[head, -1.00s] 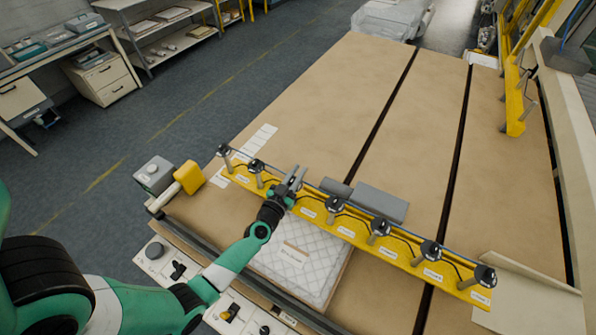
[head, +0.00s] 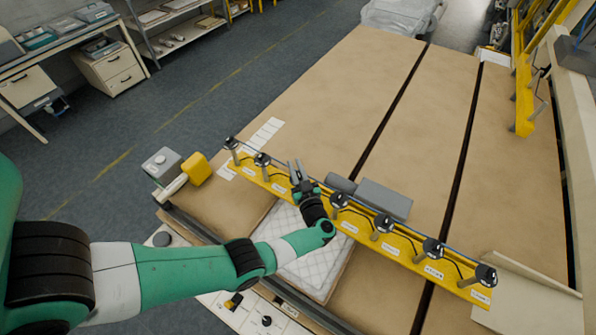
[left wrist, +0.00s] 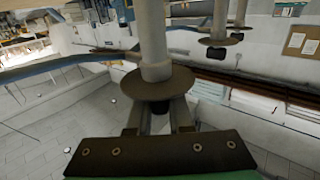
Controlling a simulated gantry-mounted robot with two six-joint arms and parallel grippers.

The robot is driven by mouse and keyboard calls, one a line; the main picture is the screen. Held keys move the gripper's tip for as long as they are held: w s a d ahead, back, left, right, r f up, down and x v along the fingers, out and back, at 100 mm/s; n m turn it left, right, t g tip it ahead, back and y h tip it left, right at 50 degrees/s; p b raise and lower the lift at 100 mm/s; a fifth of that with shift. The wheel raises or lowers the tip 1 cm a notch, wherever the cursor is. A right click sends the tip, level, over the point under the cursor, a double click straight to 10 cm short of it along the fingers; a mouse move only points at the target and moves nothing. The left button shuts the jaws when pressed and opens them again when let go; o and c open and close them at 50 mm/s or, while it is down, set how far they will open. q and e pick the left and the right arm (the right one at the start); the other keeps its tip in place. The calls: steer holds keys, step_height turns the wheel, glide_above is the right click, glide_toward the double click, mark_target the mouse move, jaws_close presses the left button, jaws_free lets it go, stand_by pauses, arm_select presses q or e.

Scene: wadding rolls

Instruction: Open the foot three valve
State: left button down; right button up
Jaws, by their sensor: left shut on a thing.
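A yellow bar (head: 405,250) runs diagonally across the table's near part and carries a row of black-topped valves on grey posts. My left gripper (head: 297,172) is at the third place from the left on this bar, between the second valve (head: 263,160) and the fourth valve (head: 340,200). It covers most of the valve there. In the left wrist view, a grey post with a round disc (left wrist: 160,82) stands in front of the gripper (left wrist: 160,118), whose jaws are shut around the dark part beneath the disc. The valve's label and handle angle cannot be read. My right gripper is not in view.
A quilted white pad (head: 305,250) lies under my left arm by the bar. A grey box (head: 385,198) sits just behind the bar. A yellow block and grey unit (head: 162,165) stand at the left corner. The brown table (head: 345,100) behind is clear.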

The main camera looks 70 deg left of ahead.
arm_select(q)
steer(key=shift+s+f+n+g+b, duration=0.1)
steer(key=shift+s+n+g+b, duration=0.15)
steer(key=shift+n+g+b, duration=0.9)
steer(key=shift+s+n+g+b, duration=0.25)
steer(key=shift+n+g+b, duration=0.4)
steer(key=shift+g+b, duration=0.95)
steer(key=c, duration=0.8)
jaws_free()
